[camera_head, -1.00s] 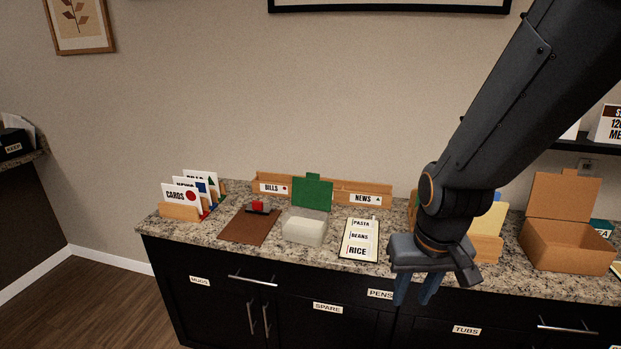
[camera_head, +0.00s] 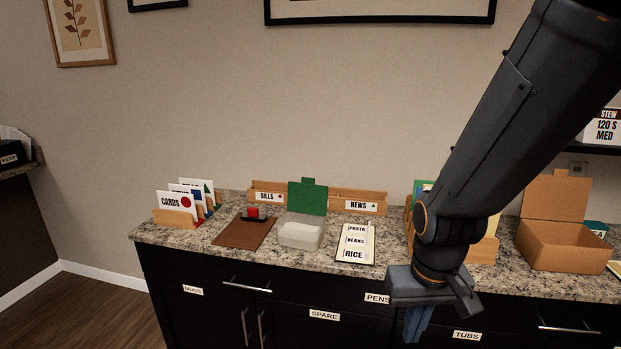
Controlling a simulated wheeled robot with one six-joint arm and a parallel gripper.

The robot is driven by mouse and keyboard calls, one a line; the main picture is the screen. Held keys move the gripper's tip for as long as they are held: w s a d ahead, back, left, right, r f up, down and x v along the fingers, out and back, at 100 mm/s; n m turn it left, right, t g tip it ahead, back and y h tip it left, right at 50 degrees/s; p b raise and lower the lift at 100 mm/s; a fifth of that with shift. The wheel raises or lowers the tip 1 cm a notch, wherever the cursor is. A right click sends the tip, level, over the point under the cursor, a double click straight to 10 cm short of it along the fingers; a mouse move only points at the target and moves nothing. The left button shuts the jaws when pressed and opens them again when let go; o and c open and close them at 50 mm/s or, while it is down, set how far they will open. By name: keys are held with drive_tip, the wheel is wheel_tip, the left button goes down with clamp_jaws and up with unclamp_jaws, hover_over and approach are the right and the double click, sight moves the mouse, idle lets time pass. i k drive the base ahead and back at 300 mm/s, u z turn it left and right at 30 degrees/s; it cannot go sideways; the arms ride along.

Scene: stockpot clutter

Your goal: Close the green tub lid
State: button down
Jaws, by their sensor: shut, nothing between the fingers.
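The green tub lid (camera_head: 307,197) stands upright, open, at the back of a whitish translucent tub (camera_head: 300,234) on the granite counter. A small tab sticks up from the lid's top edge. My gripper (camera_head: 416,328) points down in front of the counter's front edge, to the right of the tub and apart from it. Its blue fingers are together with nothing between them.
A brown mat (camera_head: 243,234) with a red-and-black item lies left of the tub. A list board (camera_head: 356,243) lies right of it. A wooden letter rack (camera_head: 345,194) stands behind, card holders (camera_head: 176,217) at left, an open cardboard box (camera_head: 567,246) at right.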

sight(307, 197)
drive_tip(key=z, duration=0.2)
drive_tip(key=k, duration=0.25)
drive_tip(key=u, duration=1.15)
drive_tip(key=i, duration=1.35)
drive_tip(key=z, duration=0.4)
